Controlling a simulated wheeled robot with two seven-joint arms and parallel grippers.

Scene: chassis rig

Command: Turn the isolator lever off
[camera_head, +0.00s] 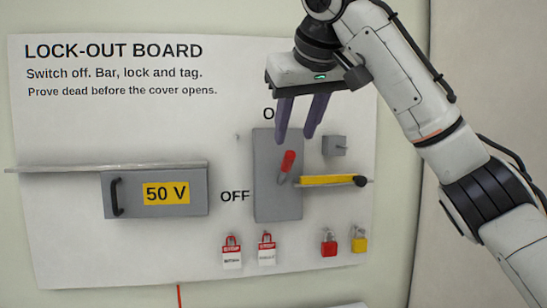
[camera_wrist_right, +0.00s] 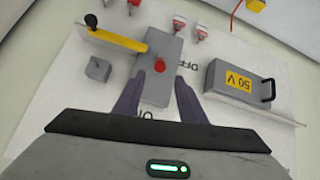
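The isolator is a grey upright box (camera_head: 270,208) on the lock-out board, with OFF lettered at its left. Its lever has a red handle (camera_head: 288,162) that points up and slightly right, towards the lettering above, of which only "O" shows. My right gripper (camera_head: 295,138) is open and empty, with its fingers pointing down just above the red handle. In the right wrist view the red handle (camera_wrist_right: 159,65) shows end-on, between and just beyond the fingertips of the right gripper (camera_wrist_right: 158,80). Whether a finger touches it I cannot tell. My left gripper is not in view.
A yellow bar (camera_head: 325,181) with a black knob sits right of the lever, below a small grey block (camera_head: 334,146). Left is a 50 V cover (camera_head: 153,210) under a rail (camera_head: 60,168). Red tags (camera_head: 232,252) and padlocks, red (camera_head: 329,246) and yellow (camera_head: 360,242), hang below.

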